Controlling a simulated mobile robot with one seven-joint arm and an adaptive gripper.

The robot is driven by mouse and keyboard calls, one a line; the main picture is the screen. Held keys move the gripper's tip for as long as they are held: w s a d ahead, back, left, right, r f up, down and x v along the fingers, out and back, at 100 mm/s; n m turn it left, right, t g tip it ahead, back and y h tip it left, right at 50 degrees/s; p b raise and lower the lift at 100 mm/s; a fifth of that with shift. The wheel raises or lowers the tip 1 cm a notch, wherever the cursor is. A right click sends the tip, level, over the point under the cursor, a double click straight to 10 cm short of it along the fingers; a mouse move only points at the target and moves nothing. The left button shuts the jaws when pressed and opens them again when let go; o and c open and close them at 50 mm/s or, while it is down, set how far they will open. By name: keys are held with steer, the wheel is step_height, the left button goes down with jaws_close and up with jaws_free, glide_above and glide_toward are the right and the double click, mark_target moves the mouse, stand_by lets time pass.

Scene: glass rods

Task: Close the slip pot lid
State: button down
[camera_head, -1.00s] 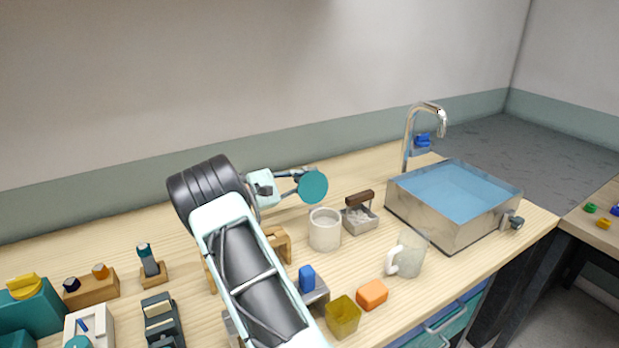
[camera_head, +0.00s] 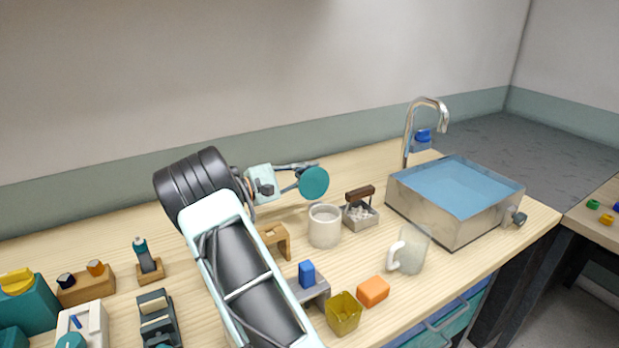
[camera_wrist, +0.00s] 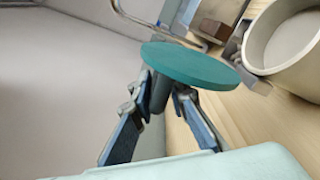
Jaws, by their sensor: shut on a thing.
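The slip pot lid (camera_head: 314,182) is a round teal disc held on edge in the head view. My gripper (camera_head: 298,181) is shut on its knob, behind and above the slip pot. The lid also shows in the wrist view (camera_wrist: 190,62), its knob between my gripper's fingers (camera_wrist: 165,90). The slip pot (camera_head: 324,229) is a cream round pot standing open on the bench, with greyish slip inside. It also shows at the right in the wrist view (camera_wrist: 287,40). The lid is apart from the pot.
A small grey tray with a brown handle (camera_head: 359,193) stands just right of the pot. A water basin (camera_head: 424,214) and tap (camera_head: 407,134) are at the right.

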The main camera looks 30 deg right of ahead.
mark_target(317, 184)
steer(key=s+m+b, duration=0.1)
steer(key=m+b, duration=0.1)
steer(key=s+r+m+b, duration=0.1)
steer(key=b, duration=0.2)
steer(key=s+m+b, duration=0.1)
steer(key=m+b, duration=0.1)
steer(key=shift+s+a+r+m+b, duration=0.1)
steer(key=shift+s+r+m+b, duration=0.1)
steer(key=shift+s+m+b, duration=0.15)
steer(key=s+m+b, duration=0.1)
steer(key=b, duration=0.2)
steer(key=s+m+b, duration=0.1)
steer(key=m+b, duration=0.1)
steer(key=b, duration=0.1)
steer(key=shift+s+f+m, duration=0.2)
steer(key=shift+s+m, duration=0.05)
steer(key=s+m+b, duration=0.1)
steer(key=b, duration=0.1)
steer(key=s+m+b, duration=0.1)
steer(key=m+b, duration=0.1)
steer(key=shift+s+a+f+b, duration=0.1)
steer(key=shift+s+f+b, duration=0.1)
steer(key=shift+f+b, duration=0.2)
steer(key=shift+s+f+g+b, duration=0.3)
steer(key=shift+s+f+b, duration=0.2)
steer(key=shift+s+b, duration=0.45)
